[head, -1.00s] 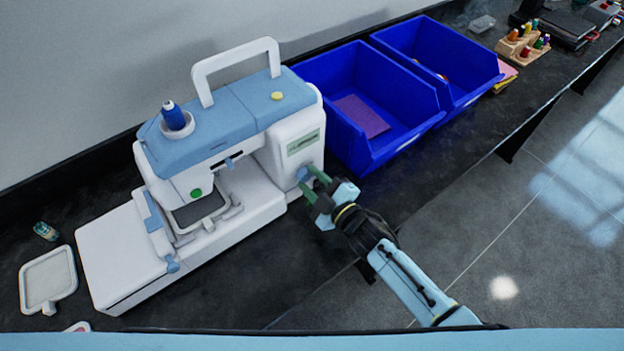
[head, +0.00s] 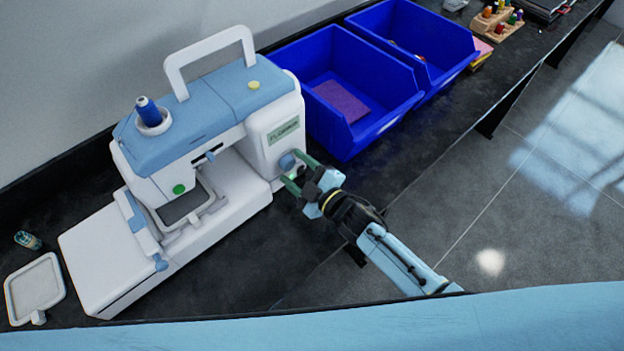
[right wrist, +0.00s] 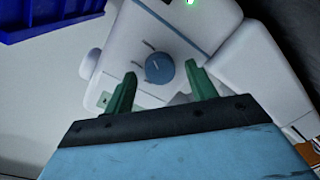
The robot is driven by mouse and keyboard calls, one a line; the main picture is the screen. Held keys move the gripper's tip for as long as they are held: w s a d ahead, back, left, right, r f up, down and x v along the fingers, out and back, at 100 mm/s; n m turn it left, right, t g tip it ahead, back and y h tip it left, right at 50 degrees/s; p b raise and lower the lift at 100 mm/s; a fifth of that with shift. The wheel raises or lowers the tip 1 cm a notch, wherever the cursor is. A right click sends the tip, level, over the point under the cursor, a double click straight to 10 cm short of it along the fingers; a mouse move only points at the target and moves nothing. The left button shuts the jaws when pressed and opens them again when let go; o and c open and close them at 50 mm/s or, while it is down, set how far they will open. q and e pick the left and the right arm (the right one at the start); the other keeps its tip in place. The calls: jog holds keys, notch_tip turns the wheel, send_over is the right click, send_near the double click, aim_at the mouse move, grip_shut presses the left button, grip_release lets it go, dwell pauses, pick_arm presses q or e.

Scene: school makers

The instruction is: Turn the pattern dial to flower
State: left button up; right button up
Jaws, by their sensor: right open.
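The white and blue sewing machine (head: 215,130) stands on the dark counter. Its round blue pattern dial (head: 287,161) is on the front of the right column, below a small green display (head: 284,131) whose lettering looks like "FLOWER". The dial shows whole in the right wrist view (right wrist: 159,68), with a light pointer line on it. My right gripper (head: 298,170) is open at the dial; in the right wrist view its green fingers (right wrist: 163,85) stand apart to either side, just short of the dial, with nothing between them. My left gripper is not in view.
Two blue bins (head: 345,146) stand close to the right of the machine, one with a purple sheet (head: 341,101) inside. A white hoop frame (head: 35,289) and a small thread spool (head: 28,240) lie at the left. A wooden thread rack (head: 497,22) stands farther back.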

jog(key=v, duration=1.3)
jog(key=shift+r, duration=0.1)
